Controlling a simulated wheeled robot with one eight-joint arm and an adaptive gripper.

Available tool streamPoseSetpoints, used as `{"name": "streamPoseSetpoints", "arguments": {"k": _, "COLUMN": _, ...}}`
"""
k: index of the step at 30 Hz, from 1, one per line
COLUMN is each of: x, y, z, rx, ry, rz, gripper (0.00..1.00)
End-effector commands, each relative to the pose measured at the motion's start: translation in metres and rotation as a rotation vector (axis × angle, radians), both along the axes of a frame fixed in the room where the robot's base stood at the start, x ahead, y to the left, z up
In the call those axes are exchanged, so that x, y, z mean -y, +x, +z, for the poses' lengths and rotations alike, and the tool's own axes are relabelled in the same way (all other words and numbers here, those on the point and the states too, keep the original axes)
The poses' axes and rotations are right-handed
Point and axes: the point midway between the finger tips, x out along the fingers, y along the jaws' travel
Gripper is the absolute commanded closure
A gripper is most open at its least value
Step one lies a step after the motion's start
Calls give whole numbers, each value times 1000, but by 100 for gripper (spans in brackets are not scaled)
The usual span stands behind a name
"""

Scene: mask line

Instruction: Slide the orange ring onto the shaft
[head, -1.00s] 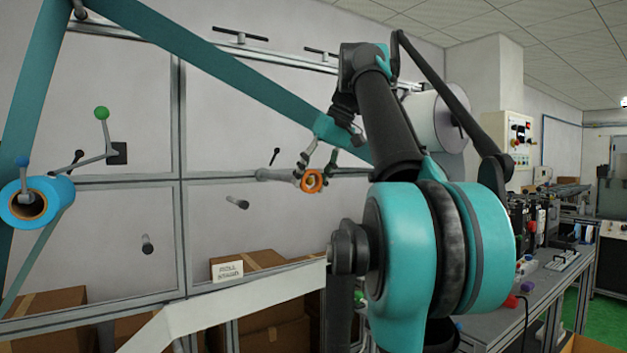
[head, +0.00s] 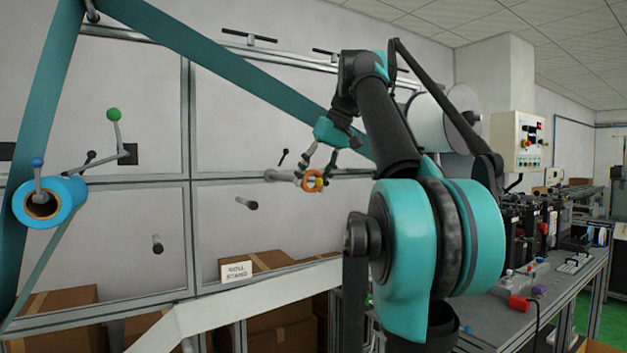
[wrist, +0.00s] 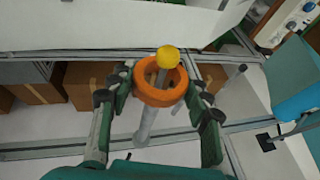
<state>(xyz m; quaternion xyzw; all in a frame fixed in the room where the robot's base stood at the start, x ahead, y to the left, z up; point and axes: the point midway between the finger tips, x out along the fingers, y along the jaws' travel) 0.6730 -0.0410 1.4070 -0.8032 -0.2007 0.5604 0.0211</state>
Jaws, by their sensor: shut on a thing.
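The orange ring (head: 305,182) is between the fingers of my gripper (head: 315,173) in the head view. In the wrist view both fingers press on the sides of the orange ring (wrist: 160,99). A grey shaft (head: 284,176) with a yellow ball end stands out from the wall frame. In the wrist view the shaft (wrist: 147,122) shows below the ring and inside its opening, and its yellow ball (wrist: 168,56) overlaps the far rim. The ring appears to be around the shaft, close to the ball end. The near wall of the ring hides part of the shaft.
Two bare pegs (head: 246,203) (head: 157,243) stick out of the wall at lower left. A blue roll (head: 68,190) and a green-knobbed lever (head: 114,115) are at far left. A teal web runs diagonally behind my gripper. Cardboard boxes (head: 280,330) stand below.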

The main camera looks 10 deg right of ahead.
Motion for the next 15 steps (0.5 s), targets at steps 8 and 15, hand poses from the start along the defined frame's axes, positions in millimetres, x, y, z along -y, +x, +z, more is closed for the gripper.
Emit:
{"name": "streamPoseSetpoints", "arguments": {"k": 8, "x": -1, "y": 4, "z": 0, "rx": 0, "ry": 0, "rz": 1, "gripper": 78}}
{"name": "streamPoseSetpoints", "arguments": {"k": 15, "x": -4, "y": 14, "z": 0, "rx": 0, "ry": 0, "rz": 1, "gripper": 78}}
